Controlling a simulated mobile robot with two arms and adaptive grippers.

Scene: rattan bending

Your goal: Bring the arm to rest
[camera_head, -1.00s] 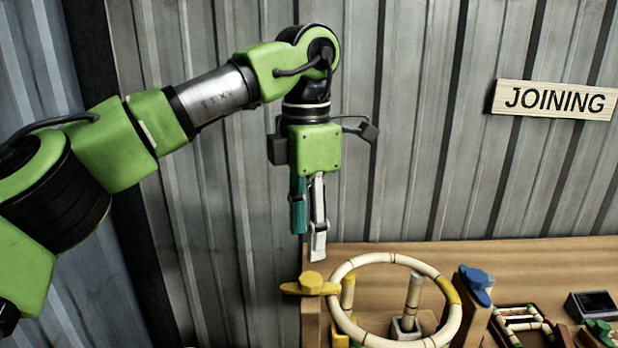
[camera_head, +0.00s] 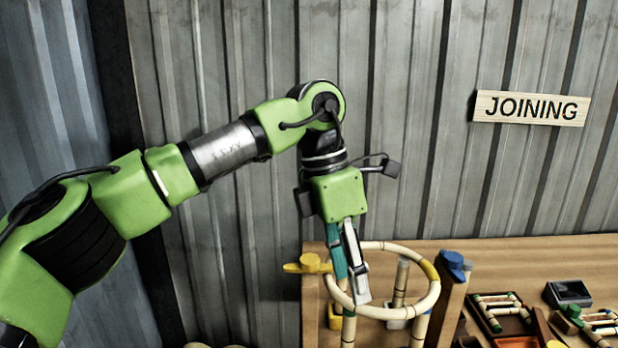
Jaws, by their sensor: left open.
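My green left arm comes in from the left, and its left gripper (camera_head: 350,287) hangs pointing down. It has one teal finger and one white-grey finger, set apart, with nothing seen held between them. In the picture the fingers overlap the left part of a round rattan ring (camera_head: 428,296), which is pale with yellow bands. I cannot tell whether they touch it. My right gripper is not in view.
The ring sits at a wooden stand with a yellow knob (camera_head: 308,264) and a blue knob (camera_head: 455,262). A wooden bench (camera_head: 530,255) holds a tray of rattan pieces (camera_head: 500,312) and a dark box (camera_head: 568,292). A "JOINING" sign (camera_head: 530,107) hangs on the corrugated wall.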

